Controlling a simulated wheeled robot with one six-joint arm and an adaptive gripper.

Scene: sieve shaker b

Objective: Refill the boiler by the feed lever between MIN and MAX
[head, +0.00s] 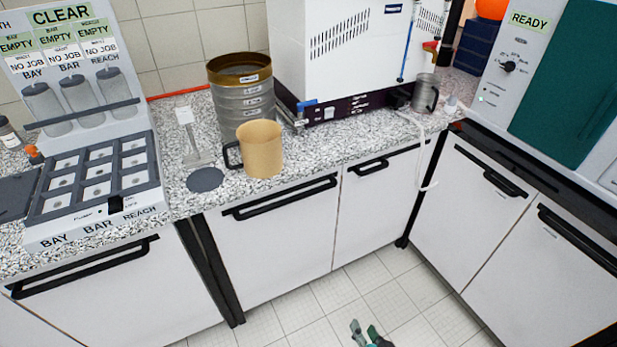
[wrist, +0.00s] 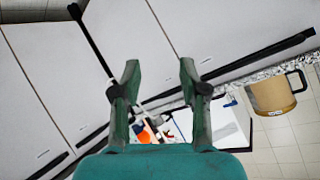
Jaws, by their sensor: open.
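A white machine (head: 335,45), which seems to be the boiler, stands on the worktop at the back. A thin blue upright strip (head: 406,40) shows at its right side, with a small red lever-like part (head: 431,46) beside it. MIN and MAX marks are too small to read. My gripper (head: 364,330) is low at the bottom edge of the head view, over the floor, well below and apart from the machine. In the wrist view my gripper (wrist: 159,72) is open and empty, with small orange and red parts (wrist: 158,128) behind it.
A tan mug (head: 262,150) stands near the counter's front edge, before a sieve stack (head: 246,105). A metal cup (head: 426,93) stands right of the machine. Black cabinet handles (head: 280,197) stick out. The tiled floor (head: 350,290) is clear.

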